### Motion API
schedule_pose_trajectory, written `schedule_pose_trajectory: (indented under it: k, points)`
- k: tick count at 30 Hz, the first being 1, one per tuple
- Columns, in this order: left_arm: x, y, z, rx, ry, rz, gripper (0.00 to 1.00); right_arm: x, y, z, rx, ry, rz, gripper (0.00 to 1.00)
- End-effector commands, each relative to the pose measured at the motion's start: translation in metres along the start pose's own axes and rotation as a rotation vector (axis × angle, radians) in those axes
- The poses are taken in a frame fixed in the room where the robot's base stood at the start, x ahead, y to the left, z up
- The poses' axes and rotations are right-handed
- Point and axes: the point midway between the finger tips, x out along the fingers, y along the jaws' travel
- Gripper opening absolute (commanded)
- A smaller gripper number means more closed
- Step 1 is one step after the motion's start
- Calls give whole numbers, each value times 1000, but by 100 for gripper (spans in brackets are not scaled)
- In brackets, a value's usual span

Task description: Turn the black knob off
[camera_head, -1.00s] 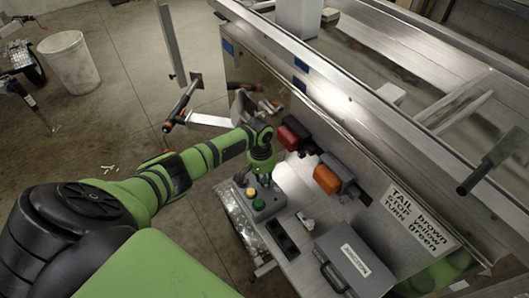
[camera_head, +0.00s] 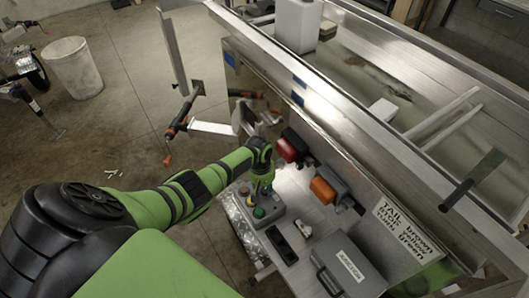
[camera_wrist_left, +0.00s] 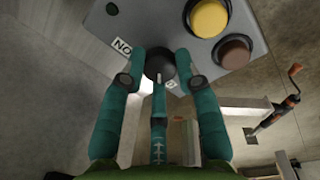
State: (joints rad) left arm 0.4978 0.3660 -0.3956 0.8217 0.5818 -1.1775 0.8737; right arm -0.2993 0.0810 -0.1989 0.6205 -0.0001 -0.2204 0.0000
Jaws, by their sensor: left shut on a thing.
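The grey control box (camera_head: 270,217) stands on the metal ledge of the trailer in the head view. It also shows in the left wrist view (camera_wrist_left: 150,18), with a large yellow button (camera_wrist_left: 209,18) and a brownish button (camera_wrist_left: 234,52). The black knob (camera_wrist_left: 159,64) sits on the box by a white label reading "NO" (camera_wrist_left: 122,47). My left gripper (camera_wrist_left: 160,76) is shut on the black knob, its teal fingers around it. In the head view my left gripper (camera_head: 263,188) comes down on the box and hides the knob. My right gripper is not in view.
A red lamp (camera_head: 290,146) and an orange lamp (camera_head: 324,188) are mounted beside the box. A grey case (camera_head: 347,268) lies on the ledge. A white sign (camera_head: 408,228) is on the trailer wall. Orange-handled clamps (camera_head: 181,122) stick out behind my wrist.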

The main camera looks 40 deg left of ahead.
Motion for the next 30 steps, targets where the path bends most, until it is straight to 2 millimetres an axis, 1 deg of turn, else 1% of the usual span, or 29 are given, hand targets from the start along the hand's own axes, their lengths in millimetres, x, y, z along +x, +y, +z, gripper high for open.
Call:
schedule_pose_trajectory:
  k: [12, 13, 14, 15, 26, 30]
  points:
    - [-1, 0, -3, -9, 7, 3, 0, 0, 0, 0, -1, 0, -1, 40]
    - [-1, 0, -3, -9, 7, 3, 40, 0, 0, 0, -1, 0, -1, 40]
    - [-1, 0, -3, -9, 7, 2, 52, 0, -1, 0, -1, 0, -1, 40]
    - [-1, 0, -3, -9, 6, 2, 56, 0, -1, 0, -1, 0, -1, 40]
    - [-2, 0, -1, -7, 3, 1, 56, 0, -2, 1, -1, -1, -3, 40]
    - [-11, 0, -2, -7, 4, 3, 56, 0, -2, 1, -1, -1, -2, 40]
